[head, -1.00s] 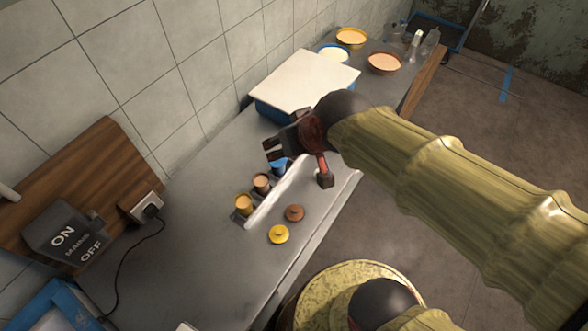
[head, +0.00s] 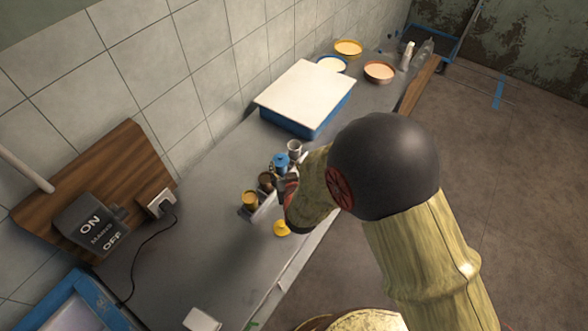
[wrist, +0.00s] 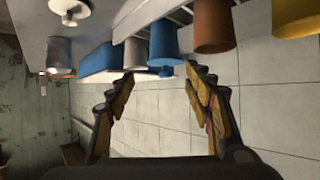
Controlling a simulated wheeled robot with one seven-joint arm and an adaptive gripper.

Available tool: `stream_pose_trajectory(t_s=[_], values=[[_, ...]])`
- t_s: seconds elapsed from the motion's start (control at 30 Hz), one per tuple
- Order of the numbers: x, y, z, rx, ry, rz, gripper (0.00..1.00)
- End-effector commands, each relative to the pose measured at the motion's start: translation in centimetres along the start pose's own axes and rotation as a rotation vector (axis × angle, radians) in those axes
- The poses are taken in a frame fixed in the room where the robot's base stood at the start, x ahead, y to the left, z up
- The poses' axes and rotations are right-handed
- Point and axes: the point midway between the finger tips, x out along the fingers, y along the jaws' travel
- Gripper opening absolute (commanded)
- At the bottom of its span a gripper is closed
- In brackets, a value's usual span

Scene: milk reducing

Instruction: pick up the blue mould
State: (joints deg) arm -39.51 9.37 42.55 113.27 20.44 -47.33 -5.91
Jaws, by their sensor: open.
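The blue mould (head: 281,163) stands in a rack on the grey worktop, among other coloured moulds. In the head view the gripper is mostly hidden behind my wrist, close to the rack.
Brown (wrist: 212,25) and yellow (wrist: 296,15) moulds stand on one side of the blue one, a grey mould (wrist: 136,52) on the other. A white-topped blue tub (head: 290,122) is further back.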

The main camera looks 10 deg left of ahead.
Motion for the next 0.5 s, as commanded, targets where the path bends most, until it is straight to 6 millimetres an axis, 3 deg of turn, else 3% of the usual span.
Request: stream_pose_trajectory(t_s=[0.5], values=[[5.7, -0.8, -0.5, 0.002, 0.0, 0.0, 0.52]])
